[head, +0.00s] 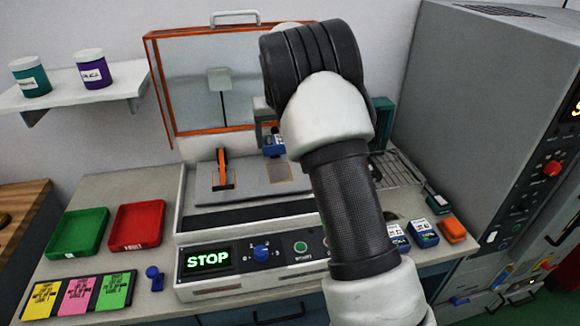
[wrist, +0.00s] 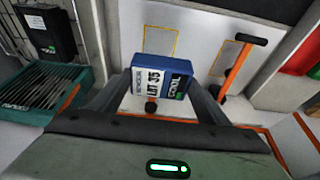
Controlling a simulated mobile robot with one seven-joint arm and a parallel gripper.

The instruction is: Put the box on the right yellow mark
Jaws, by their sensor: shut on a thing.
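The right yellow mark (head: 279,173) is an empty outline on the plate, and in the wrist view this mark (wrist: 161,41) lies just beyond the box. The left yellow mark (wrist: 226,56) is next to an orange-handled clamp (wrist: 240,66). My arm hides most of the gripper in the head view.
The orange-framed lid (head: 200,80) stands open behind the plate. The front panel (head: 254,257) shows STOP. A grey cabinet (head: 480,130) rises at right. Other blue boxes (head: 423,233) and an orange one (head: 452,229) stand front right. Red (head: 136,225) and green (head: 78,233) trays are at left.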

